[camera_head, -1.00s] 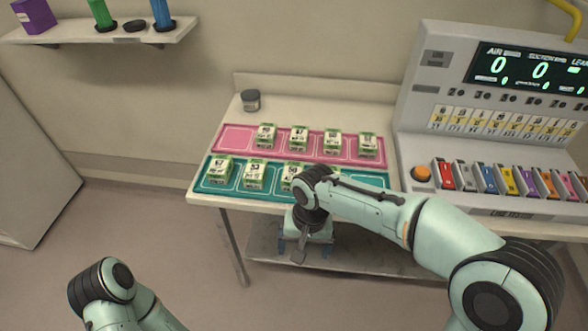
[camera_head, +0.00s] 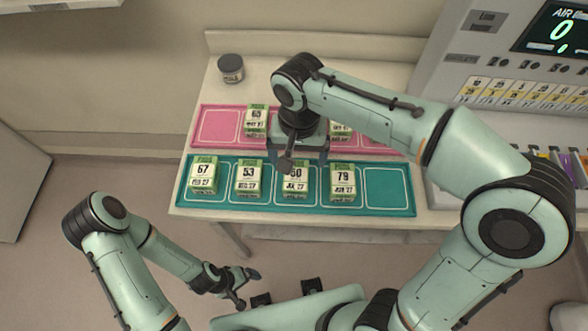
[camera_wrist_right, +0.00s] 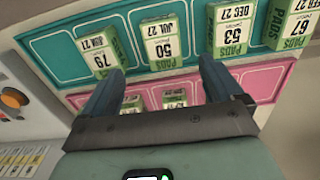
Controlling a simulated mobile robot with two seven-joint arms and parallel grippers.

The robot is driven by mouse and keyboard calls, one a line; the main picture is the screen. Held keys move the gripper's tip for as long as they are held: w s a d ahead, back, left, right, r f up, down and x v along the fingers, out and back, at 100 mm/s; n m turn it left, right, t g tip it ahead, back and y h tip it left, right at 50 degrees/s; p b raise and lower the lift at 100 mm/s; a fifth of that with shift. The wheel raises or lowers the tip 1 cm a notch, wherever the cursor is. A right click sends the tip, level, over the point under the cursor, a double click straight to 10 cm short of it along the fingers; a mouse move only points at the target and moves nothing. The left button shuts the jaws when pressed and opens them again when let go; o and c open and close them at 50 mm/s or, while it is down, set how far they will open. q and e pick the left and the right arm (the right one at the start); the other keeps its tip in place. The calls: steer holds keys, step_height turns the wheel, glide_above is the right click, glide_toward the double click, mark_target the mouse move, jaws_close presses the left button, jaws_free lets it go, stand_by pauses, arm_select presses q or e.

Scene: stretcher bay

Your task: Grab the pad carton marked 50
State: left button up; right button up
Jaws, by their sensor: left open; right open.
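The pad carton marked 50 (camera_head: 295,185) is a small white and green box on the teal tray (camera_head: 385,190), between the cartons marked 53 (camera_head: 247,182) and 79 (camera_head: 343,183). In the right wrist view, the carton marked 50 (camera_wrist_right: 166,45) stands just beyond the gap between my fingers. My right gripper (camera_head: 298,158) is open and empty, above the border of the teal and pink trays, partly covering the top of that carton in the head view. It also shows in the wrist view (camera_wrist_right: 161,72). My left gripper (camera_head: 238,284) is open and empty, low in front of the table.
The carton marked 67 (camera_head: 203,176) stands at the teal tray's left; its rightmost slot is empty. The pink tray (camera_head: 216,125) behind holds more cartons, partly hidden by my right arm. A dark-lidded jar (camera_head: 231,69) stands behind it. A grey console (camera_head: 455,75) is at right.

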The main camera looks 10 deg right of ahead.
glide_above(296, 174)
steer(key=s, duration=0.1)
step_height(296, 174, down, 5)
steer(key=shift+s, duration=0.1)
steer(key=shift+w+f+b, duration=0.1)
steer(key=shift+w+f, duration=0.05)
steer(key=shift+f, duration=0.85)
steer(key=shift+w+f+b, duration=0.15)
steer(key=shift+w+f, duration=0.05)
steer(key=shift+f, duration=0.8)
steer(key=shift+w+f+b, duration=0.1)
steer(key=shift+w+f, duration=0.05)
steer(key=shift+f, duration=0.85)
steer(key=shift+c, duration=0.3)
steer(key=c, duration=1)
steer(key=shift+c, duration=0.6)
steer(key=shift+r, duration=0.15)
